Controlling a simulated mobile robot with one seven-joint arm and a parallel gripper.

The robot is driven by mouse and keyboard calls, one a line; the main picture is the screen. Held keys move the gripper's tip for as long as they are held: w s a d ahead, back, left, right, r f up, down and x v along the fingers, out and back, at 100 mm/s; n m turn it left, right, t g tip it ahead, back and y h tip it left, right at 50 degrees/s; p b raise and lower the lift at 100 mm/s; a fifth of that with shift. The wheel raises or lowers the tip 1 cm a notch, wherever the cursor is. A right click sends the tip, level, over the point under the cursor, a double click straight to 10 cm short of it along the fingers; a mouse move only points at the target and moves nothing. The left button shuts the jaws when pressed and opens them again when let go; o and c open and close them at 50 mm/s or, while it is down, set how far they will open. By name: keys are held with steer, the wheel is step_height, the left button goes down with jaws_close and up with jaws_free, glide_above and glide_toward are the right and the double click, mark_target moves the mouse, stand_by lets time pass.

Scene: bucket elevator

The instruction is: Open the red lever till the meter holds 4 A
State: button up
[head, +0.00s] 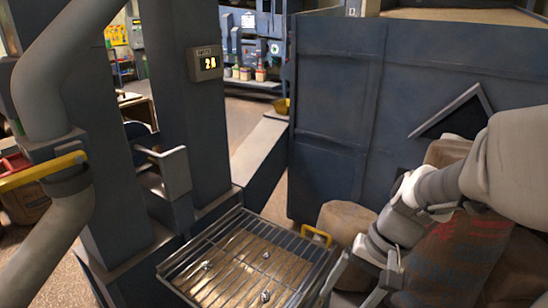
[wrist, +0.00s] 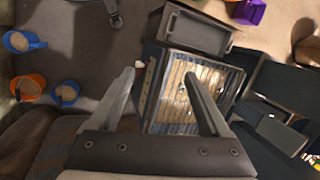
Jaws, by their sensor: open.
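The meter (head: 207,64) is a small box with a lit yellow readout, fixed to a dark blue column in the head view. The readout looks like 2 A, though the digits are small. I cannot clearly make out a red lever in either view. My gripper (wrist: 157,77) is open and empty in the wrist view, its two pale fingers spread apart. Beyond the fingers lies a grated hopper (wrist: 160,122), which also shows in the head view (head: 203,240) with several small lumps on its bars.
A grey pipe with a yellow bar (head: 42,171) stands at the left. A large dark blue bin (head: 335,115) fills the back right. Brown sacks (head: 345,222) lie beside my arm.

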steer(key=w+d+f+m+t+y+b, duration=0.1)
steer(key=w+d+f+m+y+b, duration=0.15)
steer(key=f, duration=0.75)
steer(key=w+d+f+m+y+b, duration=0.2)
steer(key=w+d+f+m+b, duration=0.1)
steer(key=f, duration=0.7)
steer(key=w+d+f+m+t+y+b, duration=0.1)
steer(key=w+d+f+m+y+b, duration=0.15)
steer(key=f, duration=0.65)
steer(key=s+d+f+m+t+h+b, duration=0.2)
steer(key=f+m+t+b, duration=0.75)
steer(key=f, duration=2.05)
steer(key=w+a+f, duration=0.2)
steer(key=w+a, duration=0.1)
steer(key=w+a+f+m+g+b, duration=0.1)
steer(key=w+a, duration=0.2)
steer(key=a, duration=0.1)
steer(key=w+a+f+g+y, duration=0.1)
steer(key=w+a+f, duration=0.1)
steer(key=w+a, duration=0.1)
steer(key=shift+a+f+m+b, duration=0.25)
steer(key=shift+a+f+b, duration=0.05)
steer(key=shift+b, duration=0.05)
steer(key=shift+w+a+f, duration=0.1)
steer(key=shift+w+a, duration=0.25)
steer(key=shift+a, duration=0.05)
jaws_close()
